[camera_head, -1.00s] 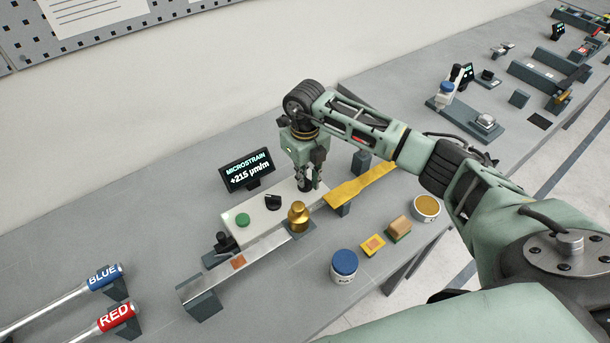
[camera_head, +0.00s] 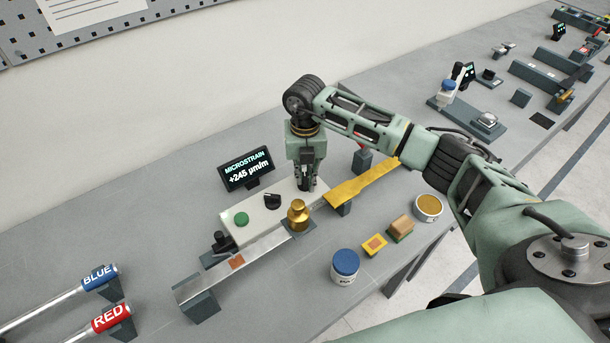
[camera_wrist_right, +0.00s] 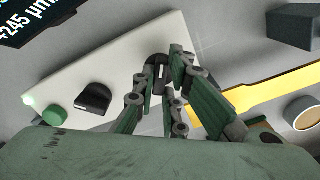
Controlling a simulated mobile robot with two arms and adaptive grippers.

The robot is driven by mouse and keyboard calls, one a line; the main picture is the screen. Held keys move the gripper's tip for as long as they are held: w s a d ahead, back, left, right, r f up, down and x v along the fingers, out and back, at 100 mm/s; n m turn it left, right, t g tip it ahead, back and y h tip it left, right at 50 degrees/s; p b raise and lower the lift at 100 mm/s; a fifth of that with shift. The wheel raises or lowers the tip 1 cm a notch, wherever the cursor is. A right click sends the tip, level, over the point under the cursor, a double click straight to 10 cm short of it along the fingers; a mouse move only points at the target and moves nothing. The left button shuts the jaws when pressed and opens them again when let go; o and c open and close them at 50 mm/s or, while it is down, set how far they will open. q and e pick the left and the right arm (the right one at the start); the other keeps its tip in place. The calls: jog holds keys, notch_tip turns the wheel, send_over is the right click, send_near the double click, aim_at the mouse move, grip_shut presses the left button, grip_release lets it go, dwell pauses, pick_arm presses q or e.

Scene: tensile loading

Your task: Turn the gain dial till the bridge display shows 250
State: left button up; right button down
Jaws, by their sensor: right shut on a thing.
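The bridge display (camera_head: 246,169) reads MICROSTRAIN +245 µm/m; part of it also shows in the right wrist view (camera_wrist_right: 30,20). In front of it is a white box (camera_head: 258,221) with a green button (camera_head: 241,219) and a black knob (camera_head: 272,201). My right gripper (camera_head: 306,188) points down at the box's right end. In the right wrist view, its fingers (camera_wrist_right: 160,90) are shut on a dark dial (camera_wrist_right: 158,66) with a white mark, taken to be the gain dial. The fingers hide part of that dial. My left gripper is not in view.
A brass weight (camera_head: 298,215) stands on a metal beam (camera_head: 246,258) before the box. A yellow strip (camera_head: 360,184) lies to the right. A blue-lidded jar (camera_head: 345,266) and a sponge-like block (camera_head: 401,227) stand in front. BLUE (camera_head: 100,277) and RED (camera_head: 110,318) handles lie left.

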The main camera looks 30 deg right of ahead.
aim_at(305, 177)
jog(key=shift+m, duration=0.4)
jog(key=c, duration=1.8)
grip_release()
notch_tip(305, 177, up, 12)
